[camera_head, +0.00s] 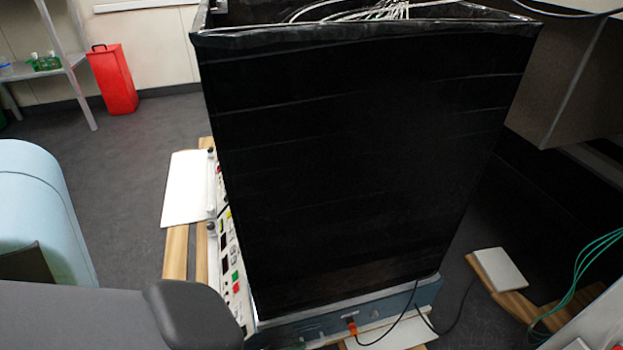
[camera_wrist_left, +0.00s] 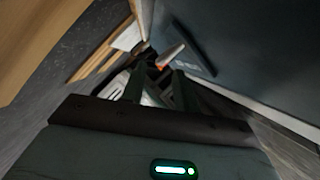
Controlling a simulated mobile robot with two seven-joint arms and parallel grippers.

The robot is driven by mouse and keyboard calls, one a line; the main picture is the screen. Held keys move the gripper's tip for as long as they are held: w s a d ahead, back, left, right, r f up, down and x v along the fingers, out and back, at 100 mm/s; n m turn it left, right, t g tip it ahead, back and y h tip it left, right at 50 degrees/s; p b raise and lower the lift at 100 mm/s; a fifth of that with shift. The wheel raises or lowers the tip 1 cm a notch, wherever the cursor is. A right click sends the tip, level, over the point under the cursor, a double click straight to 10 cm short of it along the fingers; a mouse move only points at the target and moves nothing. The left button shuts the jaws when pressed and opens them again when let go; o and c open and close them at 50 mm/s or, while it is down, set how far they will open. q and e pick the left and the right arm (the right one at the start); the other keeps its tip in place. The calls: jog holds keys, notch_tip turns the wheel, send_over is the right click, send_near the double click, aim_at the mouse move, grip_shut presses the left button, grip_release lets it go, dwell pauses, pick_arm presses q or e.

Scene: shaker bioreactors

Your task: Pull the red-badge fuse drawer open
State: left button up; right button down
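I cannot make out the red-badge fuse drawer in either view. A small orange spot (camera_wrist_left: 161,67) lies beyond the fingertips. My left gripper does not show in the head view, and my right gripper is in neither view.
Wooden slats (camera_head: 176,255) and a white plate (camera_head: 187,188) lie left of the unit. A red container (camera_head: 112,78) stands by the back wall. A light blue rounded body (camera_head: 38,200) is at the left. Green cables (camera_head: 590,262) hang at the right. Grey floor is clear at back left.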

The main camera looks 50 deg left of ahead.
aim_at(310, 349)
pick_arm(q)
jog(key=b+x, duration=0.1)
jog(key=x, duration=0.2)
jog(key=shift+w+f, duration=0.1)
jog(key=shift+w, duration=0.2)
jog(key=shift+w+b, duration=0.3)
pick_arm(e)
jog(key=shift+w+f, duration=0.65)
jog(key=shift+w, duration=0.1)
pick_arm(q)
grip_shut()
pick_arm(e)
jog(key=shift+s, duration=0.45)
